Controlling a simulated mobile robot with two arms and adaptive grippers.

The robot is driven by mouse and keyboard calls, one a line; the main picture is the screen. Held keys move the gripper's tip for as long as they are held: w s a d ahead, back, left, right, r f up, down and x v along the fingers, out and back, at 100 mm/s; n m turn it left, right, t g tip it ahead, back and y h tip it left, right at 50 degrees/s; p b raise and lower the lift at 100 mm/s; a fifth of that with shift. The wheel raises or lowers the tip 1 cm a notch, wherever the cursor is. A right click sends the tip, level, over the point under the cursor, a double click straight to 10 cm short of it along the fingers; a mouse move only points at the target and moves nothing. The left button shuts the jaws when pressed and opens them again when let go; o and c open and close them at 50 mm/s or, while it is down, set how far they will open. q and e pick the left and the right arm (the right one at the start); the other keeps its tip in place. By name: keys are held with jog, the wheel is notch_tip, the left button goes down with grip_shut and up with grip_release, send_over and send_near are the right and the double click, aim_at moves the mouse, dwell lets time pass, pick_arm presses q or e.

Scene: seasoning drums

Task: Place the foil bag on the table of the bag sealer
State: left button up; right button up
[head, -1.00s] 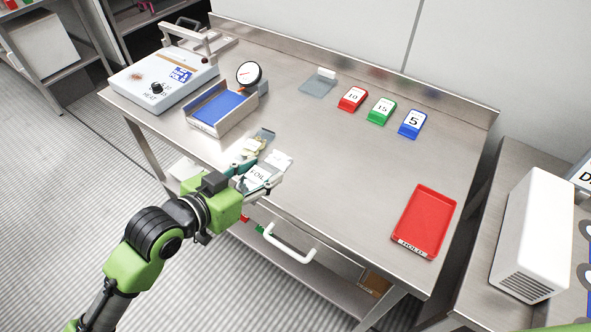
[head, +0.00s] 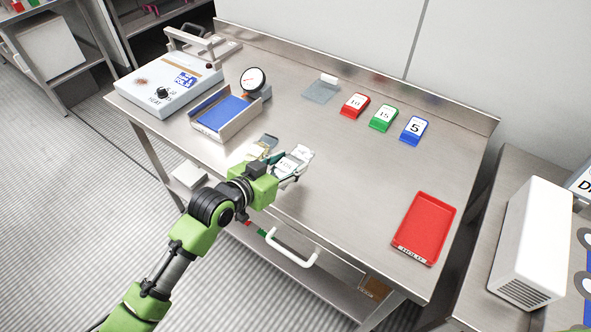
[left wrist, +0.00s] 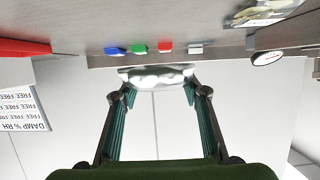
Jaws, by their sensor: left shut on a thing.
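The foil bag (head: 295,159) is a pale, silvery pouch with a printed label. My left gripper (head: 288,168) is shut on it and holds it over the front part of the steel worktable. In the left wrist view the foil bag (left wrist: 156,77) spans the space between the two fingertips (left wrist: 157,88). The bag sealer (head: 165,82) is a white box with a black knob and a raised arm, at the table's far left corner, apart from the bag. My right gripper is not in view.
A blue-floored tray (head: 222,113) with a dial gauge (head: 253,81) stands between bag and sealer. Another packet (head: 258,149) lies beside my gripper. The table's middle is clear.

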aim_at(294, 166)
pick_arm(q)
jog(key=w+f, duration=0.1)
jog(key=d+f, duration=0.1)
jog(key=w+f, duration=0.1)
jog(key=f, duration=0.1)
jog(key=shift+w+d, duration=0.25)
jog(key=shift+w, duration=0.1)
jog(key=f, duration=0.1)
jog(key=f+p, duration=0.1)
jog(key=shift+w+d+f, duration=0.2)
jog(key=shift+w+f, duration=0.1)
jog(key=shift+w, duration=0.05)
jog(key=shift+f, duration=0.45)
jog(key=shift+f, duration=0.2)
jog(key=o, duration=0.7)
